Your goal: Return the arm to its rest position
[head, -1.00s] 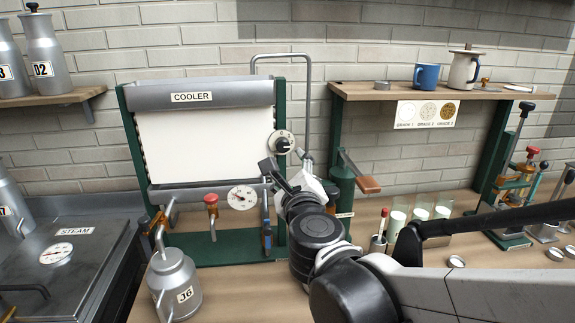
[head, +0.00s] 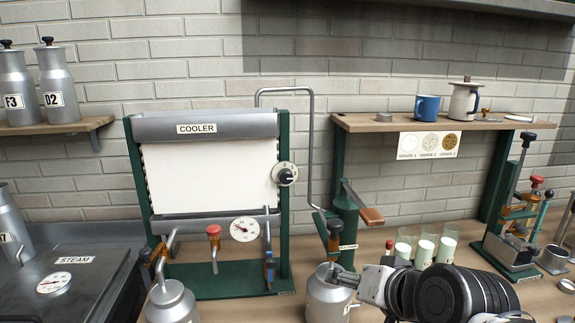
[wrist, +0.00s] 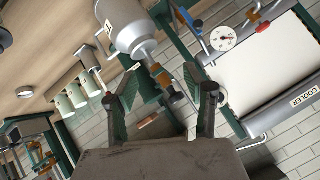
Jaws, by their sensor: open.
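My gripper (head: 345,277) is low at the front of the bench in the head view, right of the cooler. Its fingers sit in front of or beside a metal can (head: 322,300); I cannot tell whether they touch it. In the wrist view, my gripper (wrist: 160,95) has its two dark fingers spread wide with nothing between them. A labelled metal can (wrist: 128,28) shows beyond the fingers, with a green pump stand behind it. My arm stretches to the lower right of the head view.
The cooler (head: 205,178) with its knob (head: 286,174) stands at the back left. A pump with a wooden handle (head: 371,216) is right of it. Several white-filled glasses (head: 425,252) stand behind my arm. Another can (head: 172,303) is at the lower left.

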